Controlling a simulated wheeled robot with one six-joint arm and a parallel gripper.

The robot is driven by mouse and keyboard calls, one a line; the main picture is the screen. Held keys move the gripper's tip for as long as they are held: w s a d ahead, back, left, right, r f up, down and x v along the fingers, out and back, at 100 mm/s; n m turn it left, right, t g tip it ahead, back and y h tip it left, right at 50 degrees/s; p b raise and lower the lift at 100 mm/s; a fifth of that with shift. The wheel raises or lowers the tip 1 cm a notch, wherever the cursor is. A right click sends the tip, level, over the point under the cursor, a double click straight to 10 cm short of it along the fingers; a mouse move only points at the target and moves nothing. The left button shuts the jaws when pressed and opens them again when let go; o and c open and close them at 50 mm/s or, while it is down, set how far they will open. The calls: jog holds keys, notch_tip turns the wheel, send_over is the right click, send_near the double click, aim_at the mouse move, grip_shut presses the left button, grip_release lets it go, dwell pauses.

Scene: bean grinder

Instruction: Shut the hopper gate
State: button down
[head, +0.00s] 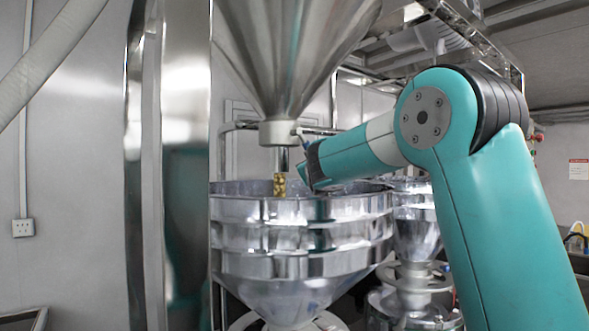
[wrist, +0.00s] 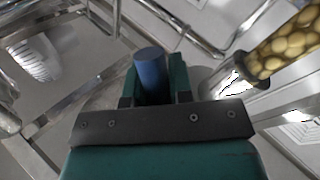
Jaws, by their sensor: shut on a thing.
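The steel hopper (head: 292,45) hangs above a wide ribbed metal bin. A pale collar (head: 277,133) sits at its outlet, with a narrow spout (head: 283,160) below. A short column of golden beans (head: 279,185) shows under the spout; beans (wrist: 290,45) also show at the upper right of the wrist view. My gripper (head: 306,165) is just right of the spout. In the wrist view, its fingers are shut on a blue cylindrical handle (wrist: 151,66), apparently the gate's. In the head view my gripper hides most of the handle, and the gate plate cannot be made out.
The ribbed bin (head: 300,236) stands directly under my gripper and forearm. A second metal funnel (head: 416,225) stands behind it to the right. A tall steel column (head: 184,165) rises on the left. Metal rails (wrist: 85,92) cross the wrist view.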

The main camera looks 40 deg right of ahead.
jog(key=shift+d+r, duration=0.15)
jog(key=shift+r, duration=0.05)
jog(key=c, duration=1)
grip_release()
jog(key=shift+a, duration=0.2)
